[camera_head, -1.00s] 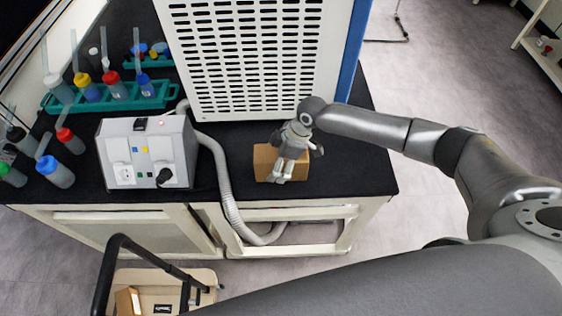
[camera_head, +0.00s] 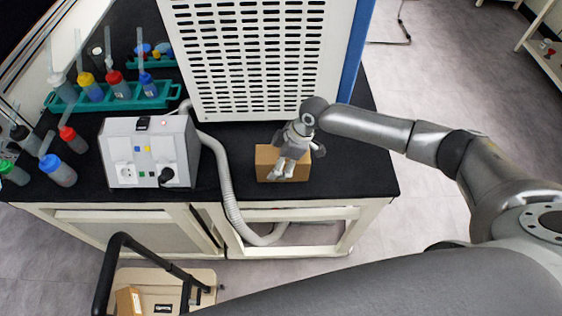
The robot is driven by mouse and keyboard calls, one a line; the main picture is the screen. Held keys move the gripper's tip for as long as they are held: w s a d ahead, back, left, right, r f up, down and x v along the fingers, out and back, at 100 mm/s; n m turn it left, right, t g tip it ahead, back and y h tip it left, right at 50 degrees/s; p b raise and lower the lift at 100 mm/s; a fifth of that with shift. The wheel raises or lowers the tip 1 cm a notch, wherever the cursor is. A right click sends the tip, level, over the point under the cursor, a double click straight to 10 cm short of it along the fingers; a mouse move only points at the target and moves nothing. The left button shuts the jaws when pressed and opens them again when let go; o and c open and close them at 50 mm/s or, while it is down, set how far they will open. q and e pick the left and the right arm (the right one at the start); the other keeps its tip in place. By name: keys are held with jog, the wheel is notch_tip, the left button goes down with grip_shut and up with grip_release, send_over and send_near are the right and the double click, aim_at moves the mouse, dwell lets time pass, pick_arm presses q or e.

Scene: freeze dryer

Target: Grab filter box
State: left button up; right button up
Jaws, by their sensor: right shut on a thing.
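A brown cardboard box (camera_head: 266,160), which looks like the filter box, sits on the black bench top in front of the large white perforated machine. My right gripper (camera_head: 284,172) is over the box, its fingers pointing down toward the front of it. It is shut on the box, though the fingers hide part of the box and the contact is small in view. My left gripper does not show.
The white machine (camera_head: 262,60) stands just behind the box. A grey hose (camera_head: 224,185) runs down left of it from a white control unit (camera_head: 122,150). Racked bottles (camera_head: 118,85) stand further left. A cart (camera_head: 205,276) with another box (camera_head: 128,300) is below. The bench's right end is clear.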

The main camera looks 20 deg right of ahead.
jog(key=shift+s+f, duration=0.15)
jog(key=shift+s, duration=0.05)
